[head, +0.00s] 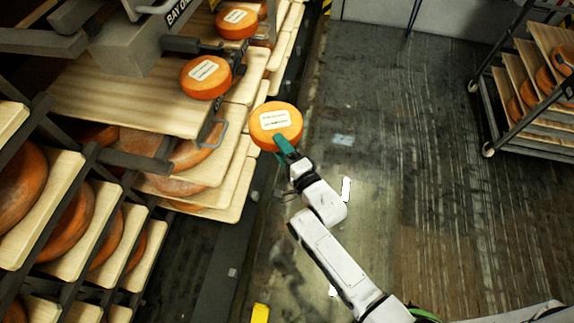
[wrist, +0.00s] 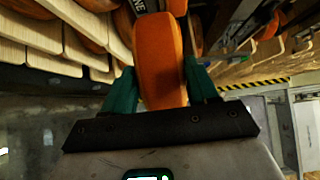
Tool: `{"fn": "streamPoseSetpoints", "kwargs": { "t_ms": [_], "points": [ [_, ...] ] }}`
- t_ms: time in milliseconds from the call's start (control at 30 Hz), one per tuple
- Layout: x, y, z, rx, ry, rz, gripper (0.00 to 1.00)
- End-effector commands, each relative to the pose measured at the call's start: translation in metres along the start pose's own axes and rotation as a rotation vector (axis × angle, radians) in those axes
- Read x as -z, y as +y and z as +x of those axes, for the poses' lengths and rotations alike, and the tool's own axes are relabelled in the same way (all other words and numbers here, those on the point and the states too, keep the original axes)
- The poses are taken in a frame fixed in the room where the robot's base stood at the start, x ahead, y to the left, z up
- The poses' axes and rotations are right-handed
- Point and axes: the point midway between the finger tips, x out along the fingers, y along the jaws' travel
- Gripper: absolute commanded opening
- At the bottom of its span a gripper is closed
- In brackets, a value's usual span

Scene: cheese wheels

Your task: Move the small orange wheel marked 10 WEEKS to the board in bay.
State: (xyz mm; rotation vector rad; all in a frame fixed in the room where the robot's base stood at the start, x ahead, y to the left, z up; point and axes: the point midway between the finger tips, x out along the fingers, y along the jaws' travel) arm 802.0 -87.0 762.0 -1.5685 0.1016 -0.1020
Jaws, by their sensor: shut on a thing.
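My gripper (head: 281,140), with teal fingers, is shut on a small orange wheel (head: 275,118) with a white label. The label's print is too small to read. The held wheel is over the aisle, just right of the rack's board ends in the head view. In the wrist view the wheel (wrist: 160,62) stands edge-on between the teal fingers (wrist: 158,88). A pale wooden board (head: 110,97) reaches out of the bay at the left, under a partly cut-off bay sign (head: 178,12).
Two other labelled orange wheels (head: 205,77) (head: 236,23) sit at the upper left, near dark metal fittings. Large wheels lie on lower shelves (head: 65,218). A wheeled rack (head: 505,105) stands at the upper right.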

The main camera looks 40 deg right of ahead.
Motion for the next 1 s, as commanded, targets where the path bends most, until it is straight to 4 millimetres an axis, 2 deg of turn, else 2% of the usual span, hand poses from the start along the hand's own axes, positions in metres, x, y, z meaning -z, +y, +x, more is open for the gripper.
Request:
{"fn": "streamPoseSetpoints", "kwargs": {
  "t_ms": [33,100,300,500,800,1000],
  "points": [
    [0.017,-0.015,0.014,0.017,0.024,-0.004,0.0],
    [0.037,-0.024,0.028,0.017,0.051,-0.005,0.0],
    [0.082,-0.05,0.058,0.014,0.104,-0.005,0.0],
    [0.116,-0.072,0.079,0.013,0.138,-0.005,0.0],
    [0.145,-0.094,0.094,0.014,0.163,-0.003,0.0],
    [0.183,-0.129,0.114,0.017,0.186,-0.008,0.0]
  ]
}}
